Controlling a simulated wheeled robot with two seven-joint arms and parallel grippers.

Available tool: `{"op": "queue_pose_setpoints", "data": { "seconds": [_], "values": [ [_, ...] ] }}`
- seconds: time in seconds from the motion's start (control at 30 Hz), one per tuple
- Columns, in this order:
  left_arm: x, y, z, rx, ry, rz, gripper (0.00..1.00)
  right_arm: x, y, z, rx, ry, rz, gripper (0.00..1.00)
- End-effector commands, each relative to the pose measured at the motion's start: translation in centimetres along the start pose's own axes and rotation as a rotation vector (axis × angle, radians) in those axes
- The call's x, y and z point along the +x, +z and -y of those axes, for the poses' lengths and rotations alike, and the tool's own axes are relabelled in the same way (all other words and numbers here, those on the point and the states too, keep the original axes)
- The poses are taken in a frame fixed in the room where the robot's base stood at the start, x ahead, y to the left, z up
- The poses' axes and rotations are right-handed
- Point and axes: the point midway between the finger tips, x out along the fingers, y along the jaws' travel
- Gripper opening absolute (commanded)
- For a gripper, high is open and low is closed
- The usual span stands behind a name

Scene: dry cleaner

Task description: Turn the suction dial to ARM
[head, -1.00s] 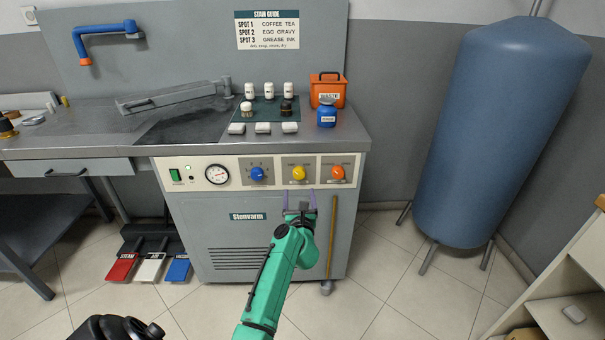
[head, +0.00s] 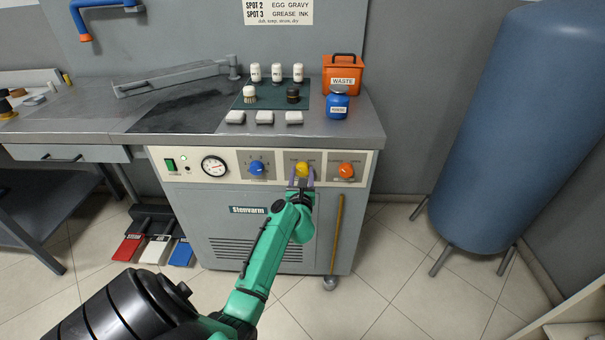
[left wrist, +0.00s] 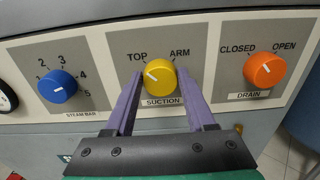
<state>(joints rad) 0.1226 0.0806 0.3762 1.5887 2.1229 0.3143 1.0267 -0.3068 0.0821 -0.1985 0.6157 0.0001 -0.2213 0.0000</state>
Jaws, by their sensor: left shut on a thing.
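The yellow suction dial (head: 303,169) is on the press's front panel, between the blue and orange dials. In the left wrist view the dial (left wrist: 160,77) has TOP at its upper left and ARM at its upper right. Its white mark points up and left, toward TOP. My left gripper (head: 301,182) reaches the dial from below and in front. In the left wrist view its two purple fingers (left wrist: 160,76) are shut on the dial's left and right sides. My right gripper is not in view.
The blue steam dial (left wrist: 58,86) is left of the suction dial, and the orange drain dial (left wrist: 265,70) is right of it. Bottles and white blocks stand on the worktop above, by an orange waste box (head: 342,78). A blue tank (head: 520,130) stands at right.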

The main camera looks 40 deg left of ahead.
Motion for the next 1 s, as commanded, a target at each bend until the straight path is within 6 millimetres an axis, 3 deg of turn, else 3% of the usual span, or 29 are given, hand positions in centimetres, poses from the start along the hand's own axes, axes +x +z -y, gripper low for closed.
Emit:
{"op": "queue_pose_setpoints", "data": {
  "seconds": [0.47,1.0],
  "values": [
    [0.0,0.2,0.1,0.105,0.0,-0.002,0.0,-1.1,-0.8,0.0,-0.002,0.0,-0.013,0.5],
    [0.0,0.2,0.3,0.568,0.0,-0.003,0.0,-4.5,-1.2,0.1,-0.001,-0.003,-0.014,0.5]
  ]
}}
